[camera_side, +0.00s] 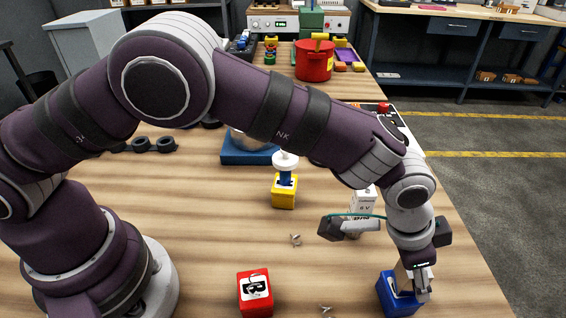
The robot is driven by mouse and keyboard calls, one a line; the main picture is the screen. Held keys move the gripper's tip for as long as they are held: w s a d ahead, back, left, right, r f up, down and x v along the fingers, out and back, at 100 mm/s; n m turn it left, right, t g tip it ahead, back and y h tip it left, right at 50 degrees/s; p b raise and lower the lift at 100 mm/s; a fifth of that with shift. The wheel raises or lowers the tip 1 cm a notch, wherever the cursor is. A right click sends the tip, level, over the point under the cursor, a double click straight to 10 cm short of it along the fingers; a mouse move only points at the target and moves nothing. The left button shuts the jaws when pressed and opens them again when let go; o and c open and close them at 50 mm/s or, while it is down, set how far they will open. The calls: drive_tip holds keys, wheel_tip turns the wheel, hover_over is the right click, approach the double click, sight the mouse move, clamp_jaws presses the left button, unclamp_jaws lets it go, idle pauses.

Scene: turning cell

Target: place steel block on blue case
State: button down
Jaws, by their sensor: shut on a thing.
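The blue case (387,294) stands near the front right edge of the table, partly hidden by my gripper. My gripper (421,288) points down over the blue case and is shut on a small pale block, taken as the steel block (403,278). The fingers and wrist hide much of the block. It is at the top of the blue case, but I cannot tell whether it touches it or hangs just above.
A red block with a black mark (255,292) stands at the front. A yellow block with a blue and white top (284,190) and a white bottle (361,205) stand behind. A red pot (314,62) is far back. Small metal pieces (295,239) lie mid-table.

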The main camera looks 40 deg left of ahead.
drive_tip(key=shift+f, duration=0.15)
drive_tip(key=c, duration=0.7)
unclamp_jaws()
drive_tip(key=shift+c, duration=0.2)
